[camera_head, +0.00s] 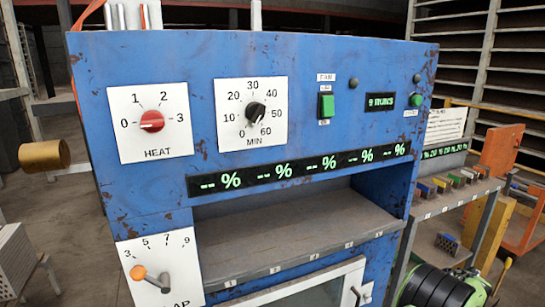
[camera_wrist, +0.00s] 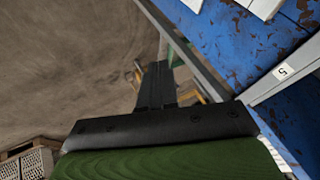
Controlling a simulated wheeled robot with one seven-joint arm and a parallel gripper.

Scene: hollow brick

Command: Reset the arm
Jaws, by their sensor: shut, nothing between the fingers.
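My gripper (camera_wrist: 155,86) shows in the wrist view as a black palm with two dark fingers together. It is shut with nothing visible between the fingers. It is over a bare grey-brown floor (camera_wrist: 75,60), beside the blue, chipped side of a machine at the right.
The blue machine (camera_head: 190,75) fills the middle of the head view, with a red heat knob (camera_head: 151,121), a black minute knob (camera_head: 256,110) and an orange-tipped lever (camera_head: 139,273). A rack with coloured blocks (camera_head: 458,180) stands right. Open floor lies left.

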